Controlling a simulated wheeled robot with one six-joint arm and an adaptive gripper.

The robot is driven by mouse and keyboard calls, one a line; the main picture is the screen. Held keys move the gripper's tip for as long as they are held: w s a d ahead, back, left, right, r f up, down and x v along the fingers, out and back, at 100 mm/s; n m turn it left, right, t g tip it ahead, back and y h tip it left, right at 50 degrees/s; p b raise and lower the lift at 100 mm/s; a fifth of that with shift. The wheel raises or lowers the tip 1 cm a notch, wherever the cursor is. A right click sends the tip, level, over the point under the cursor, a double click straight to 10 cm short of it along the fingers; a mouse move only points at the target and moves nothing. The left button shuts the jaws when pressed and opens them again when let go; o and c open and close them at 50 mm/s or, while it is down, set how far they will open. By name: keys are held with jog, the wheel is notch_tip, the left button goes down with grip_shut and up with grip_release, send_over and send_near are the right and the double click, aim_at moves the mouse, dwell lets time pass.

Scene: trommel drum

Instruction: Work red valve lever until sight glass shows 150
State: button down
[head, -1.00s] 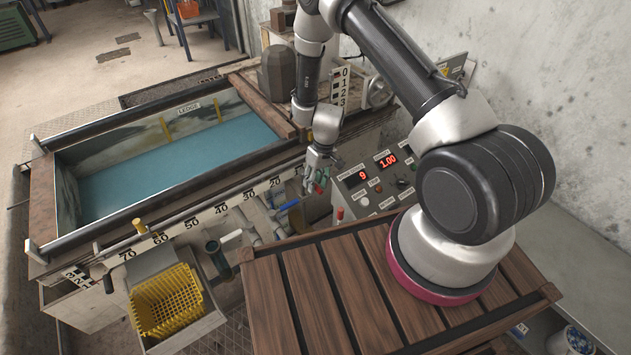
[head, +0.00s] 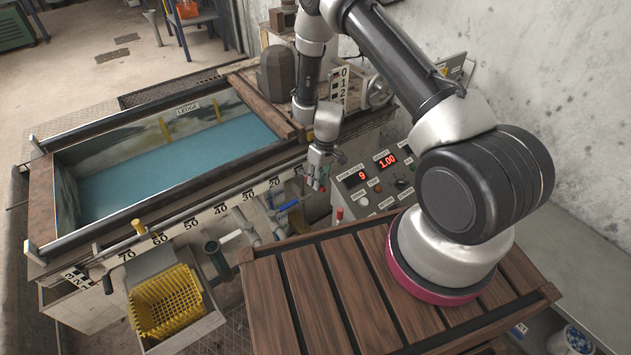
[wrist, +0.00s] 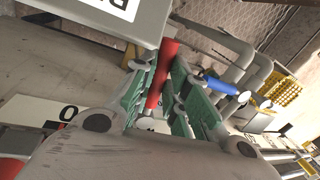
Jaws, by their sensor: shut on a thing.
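My gripper (head: 318,183) is at the front side of the tank, just left of the control panel. In the wrist view its green-padded fingers (wrist: 155,100) are shut on the red valve lever (wrist: 165,68), a red cylindrical handle that sticks up between them. The lever's lower part is hidden by the fingers. In the head view the gripper covers most of the lever. I cannot make out a sight glass or its reading in either view.
A blue-handled lever (head: 289,205) is close left of my gripper; it also shows in the wrist view (wrist: 220,85). The control panel (head: 376,182) shows 9 and 1.00.

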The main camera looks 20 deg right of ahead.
jog(key=shift+w+d+n+g+h, duration=0.2)
jog(key=shift+w+d+n, duration=0.45)
jog(key=shift+n, duration=0.7)
jog(key=shift+w+d+n+g+h, duration=0.2)
jog(key=shift+w+d+n, duration=0.45)
jog(key=shift+n, duration=0.75)
jog(key=shift+w+d+n+g+h, duration=0.15)
jog(key=shift+w+d+n, duration=0.3)
jog(key=shift+w+n, duration=0.65)
jog(key=shift+s+n, duration=0.3)
jog(key=shift+n, duration=0.05)
jog(key=c, duration=1.4)
grip_release()
jog(key=shift+r, duration=0.1)
jog(key=r, duration=0.4)
jog(key=w+r, duration=0.1)
jog(key=r, duration=0.2)
jog(key=w+d+r, duration=0.1)
jog(key=r, duration=0.3)
jog(key=shift+r, duration=0.35)
